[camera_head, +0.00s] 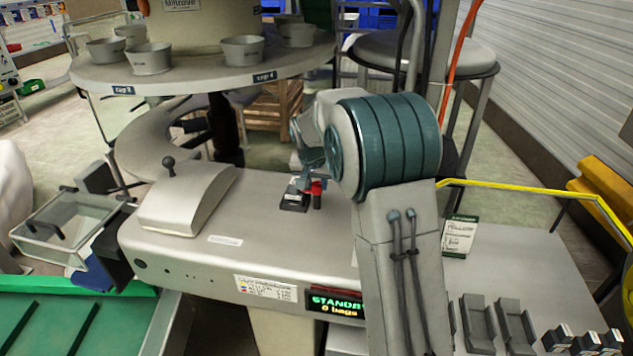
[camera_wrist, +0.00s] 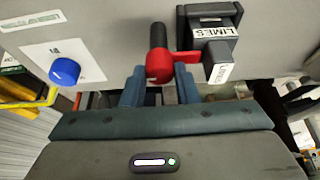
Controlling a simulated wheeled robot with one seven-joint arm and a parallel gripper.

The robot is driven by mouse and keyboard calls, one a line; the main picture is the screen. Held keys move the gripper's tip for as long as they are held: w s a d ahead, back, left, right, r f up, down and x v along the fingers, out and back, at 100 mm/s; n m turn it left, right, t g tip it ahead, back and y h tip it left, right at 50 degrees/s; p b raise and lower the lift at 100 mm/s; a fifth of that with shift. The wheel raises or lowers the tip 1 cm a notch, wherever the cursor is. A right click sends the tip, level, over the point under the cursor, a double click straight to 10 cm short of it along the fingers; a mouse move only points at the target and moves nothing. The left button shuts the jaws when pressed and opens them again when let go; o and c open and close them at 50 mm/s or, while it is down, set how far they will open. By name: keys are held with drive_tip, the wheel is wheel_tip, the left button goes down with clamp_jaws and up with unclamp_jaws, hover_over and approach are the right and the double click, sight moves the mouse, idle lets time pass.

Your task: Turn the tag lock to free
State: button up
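A red knob (camera_wrist: 159,67) with a black stem stands out from the grey machine face in the wrist view. It also shows as a small red piece (camera_head: 318,187) on the machine top in the head view. In the head view my gripper (camera_head: 311,163) is partly hidden by my arm. No lock position marking is readable.
A blue button (camera_wrist: 65,71) sits on a white plate left of the knob. The grey machine (camera_head: 270,235) has a STANDBY display (camera_head: 336,303) on its front and a black-knobbed lever (camera_head: 169,166). A round table with cups (camera_head: 240,50) stands behind, above the machine top.

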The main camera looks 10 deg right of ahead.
drive_tip(key=shift+n, duration=0.3)
drive_tip(key=n+y, duration=0.1)
drive_tip(key=n, duration=0.2)
drive_tip(key=shift+d+n+t+y+b, duration=0.2)
drive_tip(key=shift+n+t+y+b, duration=0.1)
drive_tip(key=shift+n+y+b, duration=0.1)
drive_tip(key=n+y, duration=0.1)
drive_tip(key=n, duration=0.3)
drive_tip(key=shift+n+y, duration=0.3)
drive_tip(key=shift+y, duration=0.1)
drive_tip(key=n+g+y, duration=0.1)
drive_tip(key=n, duration=0.3)
drive_tip(key=shift+w+d, duration=0.15)
drive_tip(key=n+g+y, duration=0.1)
drive_tip(key=n, duration=0.3)
drive_tip(key=shift+n+g+p, duration=0.3)
drive_tip(key=shift+g+p, duration=0.05)
drive_tip(key=shift+g, duration=0.05)
drive_tip(key=o, duration=1)
